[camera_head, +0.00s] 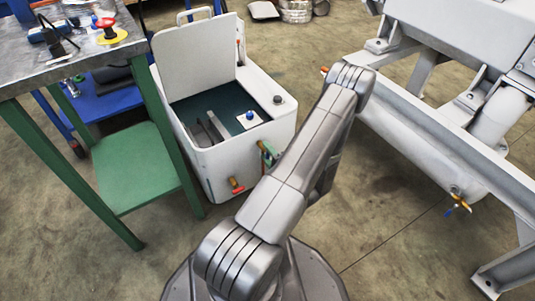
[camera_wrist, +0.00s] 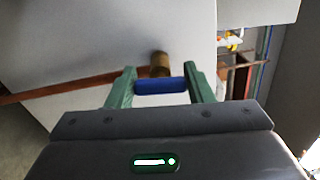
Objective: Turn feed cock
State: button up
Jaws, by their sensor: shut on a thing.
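In the wrist view, my gripper (camera_wrist: 160,78) has its two green fingers on either side of a small blue handle (camera_wrist: 160,86). The fingers are shut on the handle's ends. A brass cock body (camera_wrist: 159,62) sticks out from a pale wall (camera_wrist: 100,35) just behind the handle. In the head view, my arm hides most of the gripper. A bit of green shows beside the front of a white open-lidded cart (camera_head: 215,165), near its right edge. The blue handle cannot be made out there.
A red-handled valve (camera_head: 236,186) sits low on the cart's front. A green-legged workbench (camera_head: 75,60) stands at left. A large grey frame and tank (camera_head: 430,130) stand at right, with a blue-handled brass cock (camera_head: 458,205). Floor (camera_head: 370,240) is clear between them.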

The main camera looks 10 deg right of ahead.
dwell(0.3)
jog(key=o, duration=1)
jog(key=p+v, duration=0.3)
jog(key=v, duration=1)
jog(key=shift+s+p, duration=0.3)
jog(key=shift+s, duration=0.1)
jog(key=shift+d, duration=0.1)
jog(key=b+x, duration=0.3)
jog(key=x, duration=1.1)
jog(key=shift+b, duration=0.3)
jog(key=shift+d, duration=0.1)
